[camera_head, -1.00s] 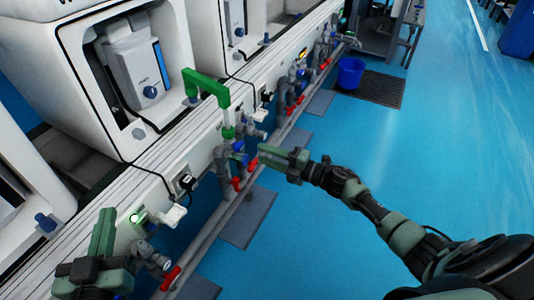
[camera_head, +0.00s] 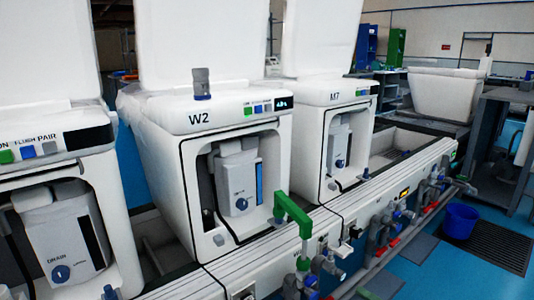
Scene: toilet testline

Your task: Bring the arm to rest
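Neither of my arms nor either gripper shows in the head view now. A green bent pipe (camera_head: 293,212) stands upright in front of the W2 unit, above grey and blue valve fittings (camera_head: 312,270). Whether anything touches the pipe's lower end cannot be told.
Another white unit (camera_head: 100,160) stands at the left edge. A blue bucket (camera_head: 460,220) sits on the floor by a dark grate (camera_head: 497,246). Red-handled valves (camera_head: 394,243) line the rail. Open blue floor lies at the lower right.

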